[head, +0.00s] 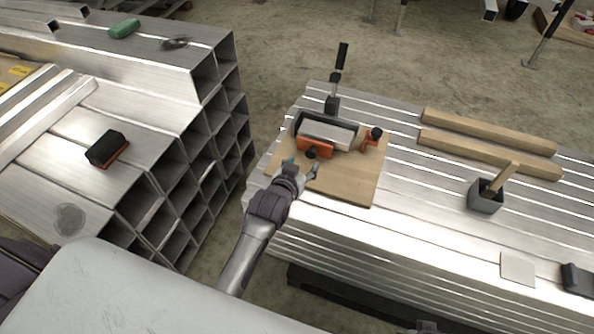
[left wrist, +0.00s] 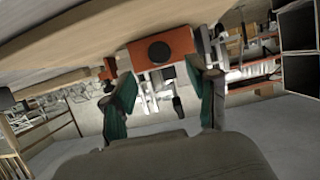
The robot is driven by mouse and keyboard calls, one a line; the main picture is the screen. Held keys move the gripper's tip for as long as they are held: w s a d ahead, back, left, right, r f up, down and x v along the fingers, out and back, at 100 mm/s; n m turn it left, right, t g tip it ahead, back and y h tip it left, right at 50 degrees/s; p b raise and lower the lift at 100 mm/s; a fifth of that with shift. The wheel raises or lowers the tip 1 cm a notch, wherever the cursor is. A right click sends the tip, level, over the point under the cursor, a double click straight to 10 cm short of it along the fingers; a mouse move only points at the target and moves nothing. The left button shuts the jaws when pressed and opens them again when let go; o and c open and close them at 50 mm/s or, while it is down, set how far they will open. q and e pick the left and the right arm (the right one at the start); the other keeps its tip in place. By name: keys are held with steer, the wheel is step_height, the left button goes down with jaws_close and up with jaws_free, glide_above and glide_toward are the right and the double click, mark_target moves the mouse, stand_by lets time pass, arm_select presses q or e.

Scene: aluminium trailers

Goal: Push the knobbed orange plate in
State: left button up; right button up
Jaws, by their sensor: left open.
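The orange plate (head: 318,146) with a round black knob stands at the front of a clamping fixture on a wooden board (head: 350,184). A light metal block (head: 327,132) sits behind it. My left gripper (head: 300,170) is open just in front of this plate, its two fingers spread and empty. In the left wrist view, the orange plate (left wrist: 138,53) and its knob (left wrist: 159,51) show beyond the left gripper's green-tipped fingers (left wrist: 160,75). I cannot tell if a finger touches it. A second orange piece (head: 368,141) with a black knob is at the fixture's right. My right gripper is not seen.
A black-handled clamp (head: 335,92) stands upright behind the fixture. Two wooden bars (head: 490,142) and a grey cup (head: 485,197) with a wooden handle are to the right. A stack of square tubes (head: 180,190) rises at the left, with a black-and-orange brush (head: 107,148) on top.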

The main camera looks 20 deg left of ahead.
mark_target(310, 157)
arm_select(q)
steer(key=v, duration=0.4)
steer(key=shift+s+r, duration=0.1)
steer(key=shift+s, duration=0.1)
